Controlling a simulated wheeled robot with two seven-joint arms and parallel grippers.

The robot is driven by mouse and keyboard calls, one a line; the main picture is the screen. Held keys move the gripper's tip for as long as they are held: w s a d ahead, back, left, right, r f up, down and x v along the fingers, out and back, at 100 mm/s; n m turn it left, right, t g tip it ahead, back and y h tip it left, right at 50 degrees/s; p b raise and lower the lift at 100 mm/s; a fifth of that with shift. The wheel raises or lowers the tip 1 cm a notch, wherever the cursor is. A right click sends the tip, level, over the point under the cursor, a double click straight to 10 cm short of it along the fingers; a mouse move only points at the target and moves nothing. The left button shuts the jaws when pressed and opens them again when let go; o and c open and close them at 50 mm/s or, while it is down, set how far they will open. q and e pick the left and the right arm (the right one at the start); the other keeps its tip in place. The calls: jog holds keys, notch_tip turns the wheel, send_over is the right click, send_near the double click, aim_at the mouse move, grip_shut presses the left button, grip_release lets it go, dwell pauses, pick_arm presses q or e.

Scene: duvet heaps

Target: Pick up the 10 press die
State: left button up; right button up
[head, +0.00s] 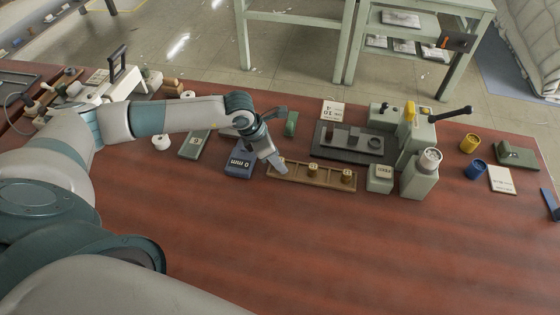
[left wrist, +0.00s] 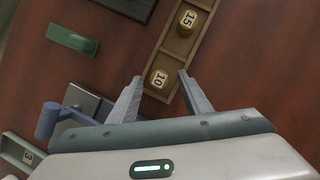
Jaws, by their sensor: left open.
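The 10 press die (left wrist: 159,79) is a small brass-coloured block with a pale face marked 10. It sits in the end compartment of a wooden tray (left wrist: 162,51). My left gripper (left wrist: 160,76) is open, with one fingertip on each side of the die in the left wrist view; I cannot tell whether they touch it. In the head view my left gripper (head: 278,164) is at the left end of the tray (head: 320,182) and mostly hides that die. A die marked 15 (left wrist: 189,18) sits in the neighbouring compartment. My right gripper is not in view.
A blue block marked 0 mm (head: 238,164) stands just left of the gripper, and a green block (head: 291,124) lies behind it. A press (head: 421,150) and a dark plate (head: 350,152) stand right of and behind the tray. The front tabletop is clear.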

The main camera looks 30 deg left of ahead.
pick_arm(q)
jog(key=shift+w+f, duration=0.1)
jog(key=shift+f, duration=0.25)
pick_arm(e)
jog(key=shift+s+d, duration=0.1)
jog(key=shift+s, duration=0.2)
pick_arm(q)
grip_shut()
jog(key=shift+r, duration=0.15)
